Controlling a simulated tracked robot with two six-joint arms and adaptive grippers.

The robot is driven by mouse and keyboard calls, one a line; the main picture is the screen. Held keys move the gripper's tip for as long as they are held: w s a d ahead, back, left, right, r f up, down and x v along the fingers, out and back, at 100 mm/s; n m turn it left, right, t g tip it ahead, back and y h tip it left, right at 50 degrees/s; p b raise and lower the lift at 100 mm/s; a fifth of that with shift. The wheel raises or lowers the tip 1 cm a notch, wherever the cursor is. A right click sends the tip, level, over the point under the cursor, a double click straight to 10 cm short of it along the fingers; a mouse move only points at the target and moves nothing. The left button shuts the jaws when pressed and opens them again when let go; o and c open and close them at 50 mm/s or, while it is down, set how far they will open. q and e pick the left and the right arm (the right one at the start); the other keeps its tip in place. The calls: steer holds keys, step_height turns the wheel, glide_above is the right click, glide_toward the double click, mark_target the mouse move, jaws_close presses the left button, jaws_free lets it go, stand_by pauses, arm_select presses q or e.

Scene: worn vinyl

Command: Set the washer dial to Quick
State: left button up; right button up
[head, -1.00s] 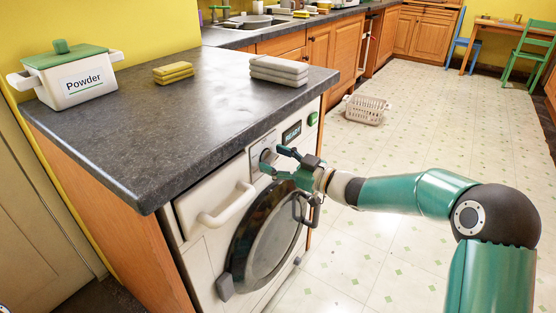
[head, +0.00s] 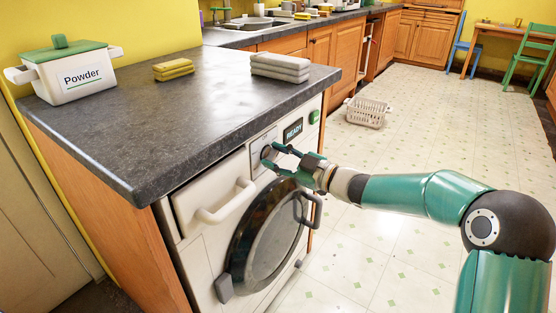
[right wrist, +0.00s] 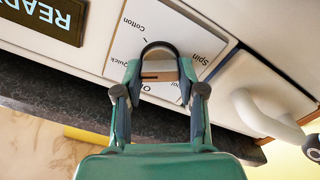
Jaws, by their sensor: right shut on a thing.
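The washer (head: 200,262) stands under the dark counter, its front facing right. Its dial (head: 266,152) is on a pale panel left of the display. My right gripper (head: 272,156) is at the dial. In the right wrist view, its two fingers are shut on the dial (right wrist: 159,66), one on each side. Labels around the dial appear upside down: Cotton, Spin and Quick (right wrist: 119,60) are readable, another is partly hidden by the gripper. I cannot tell which label the dial points to. My left gripper is not in view.
The display (head: 293,131) reads READY, with a green button (head: 314,117) to its right. A drawer handle (head: 226,203) and the round door (head: 262,240) are close by. A powder box (head: 84,82), yellow cloths (head: 173,69) and grey cloths (head: 280,68) sit on the counter.

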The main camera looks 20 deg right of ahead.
steer(key=o, duration=1.1)
steer(key=shift+o, duration=0.2)
steer(key=shift+d, duration=0.1)
steer(key=v, duration=1.2)
